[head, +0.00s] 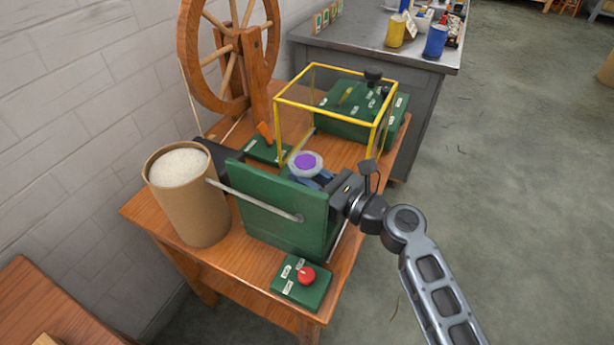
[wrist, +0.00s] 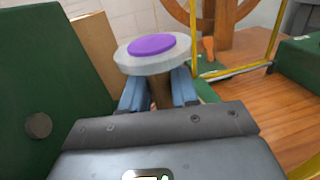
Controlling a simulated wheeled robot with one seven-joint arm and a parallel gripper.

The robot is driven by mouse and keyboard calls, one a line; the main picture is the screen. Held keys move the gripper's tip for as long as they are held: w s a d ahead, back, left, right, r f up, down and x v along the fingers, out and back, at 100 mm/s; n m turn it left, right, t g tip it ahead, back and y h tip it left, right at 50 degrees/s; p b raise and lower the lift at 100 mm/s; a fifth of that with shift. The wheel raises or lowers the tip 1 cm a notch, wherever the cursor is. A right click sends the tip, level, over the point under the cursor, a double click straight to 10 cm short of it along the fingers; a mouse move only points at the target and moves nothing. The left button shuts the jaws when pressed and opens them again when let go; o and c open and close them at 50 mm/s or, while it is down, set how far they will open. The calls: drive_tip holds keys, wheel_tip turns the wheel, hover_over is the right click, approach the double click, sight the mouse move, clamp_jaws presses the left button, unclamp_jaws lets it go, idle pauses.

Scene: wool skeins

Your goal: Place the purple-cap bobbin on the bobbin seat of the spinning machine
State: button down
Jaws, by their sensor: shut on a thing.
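The purple-cap bobbin (head: 305,162) has a pale round flange with a purple disc on top. It is upright between the fingers of my gripper (head: 318,180), just behind the green upright panel of the spinning machine (head: 268,212). In the wrist view the bobbin (wrist: 152,50) stands between the two blue fingers (wrist: 158,92), which are shut on its shaft below the flange. The bobbin's lower end and the bobbin seat are hidden by the panel and my gripper, so I cannot tell whether they touch.
A yellow-edged clear guard (head: 338,75) stands close behind the bobbin. A cardboard drum (head: 188,195) is to the left, a large wooden wheel (head: 228,50) behind. A green box with a red button (head: 306,275) sits at the table's front. A grey bench (head: 345,35) stands further back.

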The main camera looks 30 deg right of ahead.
drive_tip(key=c, duration=1.3)
unclamp_jaws()
drive_tip(key=shift+f, duration=0.15)
drive_tip(key=o, duration=0.5)
drive_tip(key=shift+c, duration=0.2)
drive_tip(key=shift+r, duration=0.25)
drive_tip(key=v, duration=1.2)
drive_tip(key=shift+b, duration=0.4)
drive_tip(key=shift+f, duration=0.1)
